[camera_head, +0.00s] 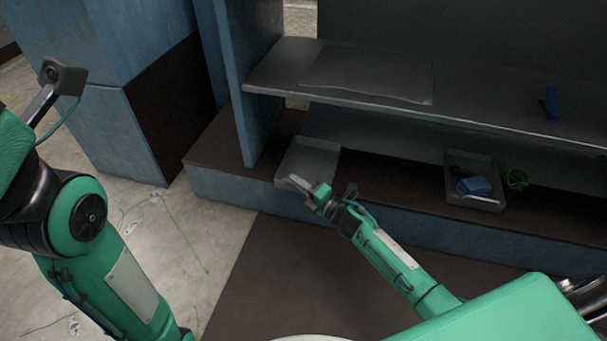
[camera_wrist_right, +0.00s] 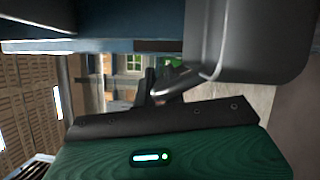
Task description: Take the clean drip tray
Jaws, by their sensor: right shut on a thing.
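An empty grey tray (camera_head: 312,157), the clean-looking one, is at the left end of the dark low ledge under the shelf. My right gripper (camera_head: 305,186) is at its front edge and shut on it. In the right wrist view the tray (camera_wrist_right: 250,45) fills the upper right, and my right gripper's fingers (camera_wrist_right: 160,92) reach its near edge. Their exact contact is partly hidden. Whether the tray rests on the ledge or is slightly raised, I cannot tell. My left arm shows at the left, but its gripper is not in view.
A metal shelf (camera_head: 470,115) overhangs the ledge and carries a flat sheet (camera_head: 368,75) and a blue object (camera_head: 550,103). A blue upright panel (camera_head: 240,90) stands left of the tray.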

